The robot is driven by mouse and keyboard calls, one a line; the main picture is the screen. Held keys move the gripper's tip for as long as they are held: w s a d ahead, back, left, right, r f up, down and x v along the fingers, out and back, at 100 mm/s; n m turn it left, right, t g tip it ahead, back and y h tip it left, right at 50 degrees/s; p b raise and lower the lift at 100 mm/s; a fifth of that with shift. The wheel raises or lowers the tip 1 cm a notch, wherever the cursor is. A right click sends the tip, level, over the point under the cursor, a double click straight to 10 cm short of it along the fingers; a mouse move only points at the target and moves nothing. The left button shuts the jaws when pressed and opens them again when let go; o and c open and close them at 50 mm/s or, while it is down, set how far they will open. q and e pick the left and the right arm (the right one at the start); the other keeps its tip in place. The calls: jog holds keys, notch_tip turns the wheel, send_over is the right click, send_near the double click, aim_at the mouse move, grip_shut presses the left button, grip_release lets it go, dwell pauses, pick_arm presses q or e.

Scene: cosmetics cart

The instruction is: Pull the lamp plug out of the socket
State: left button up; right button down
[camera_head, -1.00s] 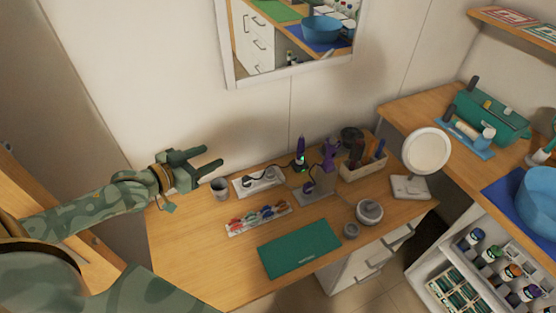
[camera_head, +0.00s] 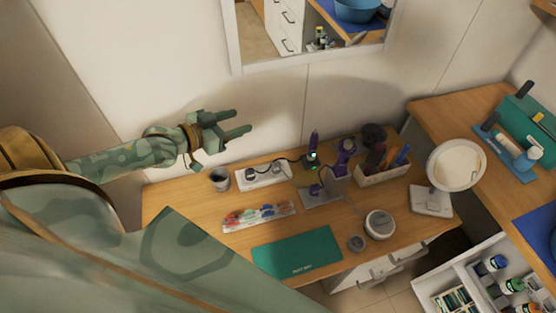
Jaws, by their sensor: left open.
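A white socket strip (camera_head: 264,184) lies near the back of the wooden desk. A dark plug (camera_head: 278,166) sits at its right part, with a black cable running right toward the purple tools. Another dark round piece (camera_head: 250,175) sits at its left part. I cannot tell which is the lamp's plug. A round white lamp or mirror (camera_head: 456,163) stands on a white base at the desk's right. My left gripper (camera_head: 243,122) is open and empty, fingers pointing right, above and slightly left of the strip in the picture, apart from it. My right gripper is not in view.
A grey cup (camera_head: 220,179) stands left of the strip. Purple tools on a stand (camera_head: 322,193) and a brush box (camera_head: 383,176) stand to its right. Colourful clips (camera_head: 259,215) and a green mat (camera_head: 297,251) lie in front. The desk's left part is bare.

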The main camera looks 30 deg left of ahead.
pick_arm(q)
jog(key=f, duration=0.1)
jog(key=b, duration=2.1)
send_near(277, 163)
jog(key=shift+g, duration=0.4)
jog(key=b+x, duration=0.1)
jog(key=x, duration=0.1)
jog(key=b+x, duration=0.1)
jog(key=x, duration=0.1)
jog(key=b+x, duration=0.2)
jog(key=shift+w+a+r, duration=0.1)
jog(key=shift+w+r, duration=0.1)
jog(key=shift+w, duration=0.3)
jog(key=b+x, duration=0.2)
jog(key=x, duration=0.2)
jog(key=shift+w+d+f+b, duration=0.15)
jog(key=shift+d+f+b, duration=0.05)
jog(key=shift+f+b, duration=0.15)
jog(key=shift+w+d, duration=0.1)
jog(key=shift+w, duration=0.25)
jog(key=shift+r, duration=0.15)
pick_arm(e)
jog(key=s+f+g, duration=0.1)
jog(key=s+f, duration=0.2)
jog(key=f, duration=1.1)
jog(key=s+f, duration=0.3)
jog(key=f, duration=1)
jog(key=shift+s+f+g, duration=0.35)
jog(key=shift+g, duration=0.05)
